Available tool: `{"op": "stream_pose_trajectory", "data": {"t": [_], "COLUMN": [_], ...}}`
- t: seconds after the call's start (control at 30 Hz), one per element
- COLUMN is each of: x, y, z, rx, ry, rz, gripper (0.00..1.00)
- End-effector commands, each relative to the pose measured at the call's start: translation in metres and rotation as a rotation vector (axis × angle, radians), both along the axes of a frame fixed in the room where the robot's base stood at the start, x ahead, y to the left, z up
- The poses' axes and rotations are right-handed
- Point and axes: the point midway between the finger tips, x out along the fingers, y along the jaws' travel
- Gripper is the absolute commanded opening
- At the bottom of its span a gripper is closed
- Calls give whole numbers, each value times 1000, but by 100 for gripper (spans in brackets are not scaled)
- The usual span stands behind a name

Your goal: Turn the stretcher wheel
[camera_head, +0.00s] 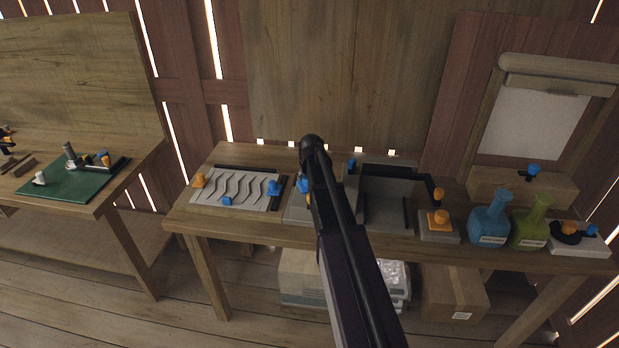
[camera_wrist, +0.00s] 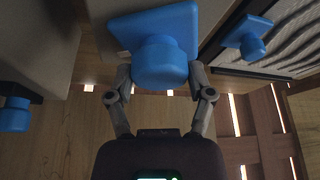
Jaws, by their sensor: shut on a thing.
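In the wrist view my gripper (camera_wrist: 161,76) has one finger on each side of a round blue knob (camera_wrist: 160,62) and is shut on it. The knob sits on a square blue plate (camera_wrist: 172,26) on a grey surface. I cannot tell from its look whether this knob is the stretcher wheel. In the head view my arm crosses the middle of the bench and hides my gripper; a bit of blue (camera_head: 303,186) shows beside the arm.
A grey wavy panel (camera_head: 236,188) with blue and orange knobs lies left on the workbench. A grey open bin (camera_head: 386,213), an orange-button box (camera_head: 439,228), a blue flask (camera_head: 489,223) and a green flask (camera_head: 531,226) stand right. Another blue knob (camera_wrist: 15,114) is near my gripper.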

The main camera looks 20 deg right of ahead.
Motion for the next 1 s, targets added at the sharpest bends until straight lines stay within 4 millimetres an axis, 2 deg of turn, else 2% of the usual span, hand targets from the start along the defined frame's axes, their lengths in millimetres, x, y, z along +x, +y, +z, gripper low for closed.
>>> {"op": "stream_pose_trajectory", "data": {"t": [0.7, 1.0], "x": [-1, -2], "y": [-1, -2], "z": [0, 0], "rx": [-3, -3], "ry": [5, 5], "rz": [-629, -792], "gripper": [21, 21]}}
